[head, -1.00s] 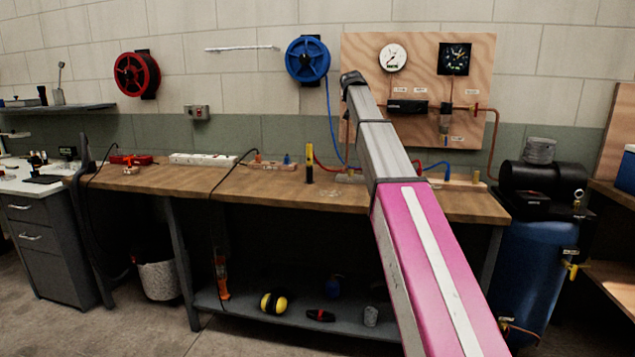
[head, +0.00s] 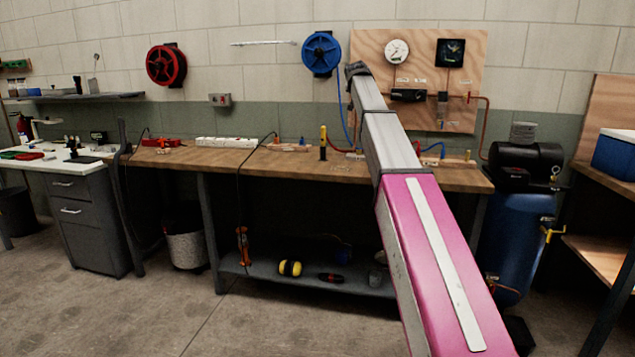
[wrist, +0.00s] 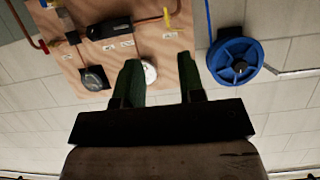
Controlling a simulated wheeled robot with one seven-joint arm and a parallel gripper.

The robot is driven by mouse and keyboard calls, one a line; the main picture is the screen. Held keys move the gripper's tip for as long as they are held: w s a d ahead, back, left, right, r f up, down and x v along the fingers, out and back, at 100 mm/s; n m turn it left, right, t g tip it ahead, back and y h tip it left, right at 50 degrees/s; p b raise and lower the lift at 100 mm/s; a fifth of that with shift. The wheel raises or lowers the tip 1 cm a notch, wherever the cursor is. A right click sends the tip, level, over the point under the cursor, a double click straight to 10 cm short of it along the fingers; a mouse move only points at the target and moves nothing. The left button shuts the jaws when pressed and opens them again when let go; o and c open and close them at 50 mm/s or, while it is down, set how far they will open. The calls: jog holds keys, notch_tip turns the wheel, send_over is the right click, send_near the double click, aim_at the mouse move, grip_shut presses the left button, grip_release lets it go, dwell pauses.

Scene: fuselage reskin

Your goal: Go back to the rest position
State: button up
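My gripper (wrist: 160,83) shows in the wrist view with its two dark green fingers apart and nothing between them. Behind the fingers in that view are the wall, the plywood gauge board (wrist: 182,38) and the blue hose reel (wrist: 236,62), seen upside down. In the head view my pink and grey arm reaches up and forward over the workbench (head: 265,163). The gripper itself cannot be made out there.
The workbench holds a white power strip (head: 226,142) and small tools. A blue compressor tank (head: 515,235) stands at the right, near a shelf with a blue box (head: 614,158). A drawer cabinet (head: 85,215) is at the left. The concrete floor (head: 190,315) in front is open.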

jog(key=s+d+f+n+g, duration=0.15)
jog(key=s+f, duration=0.55)
jog(key=f, duration=0.7)
jog(key=s+f+g+y, duration=0.1)
jog(key=s+f+g, duration=0.35)
jog(key=f, duration=0.95)
jog(key=s+f+g, duration=0.1)
jog(key=s+f, duration=0.7)
jog(key=f, duration=0.6)
jog(key=s+f+g+y, duration=0.1)
jog(key=s+f+g, duration=0.2)
jog(key=s+f, duration=0.9)
jog(key=s+f+n+g+y, duration=0.1)
jog(key=s+f+g, duration=0.2)
jog(key=s+f, duration=0.8)
jog(key=s, duration=0.9)
jog(key=shift+d+f, duration=0.15)
jog(key=shift+f, duration=0.25)
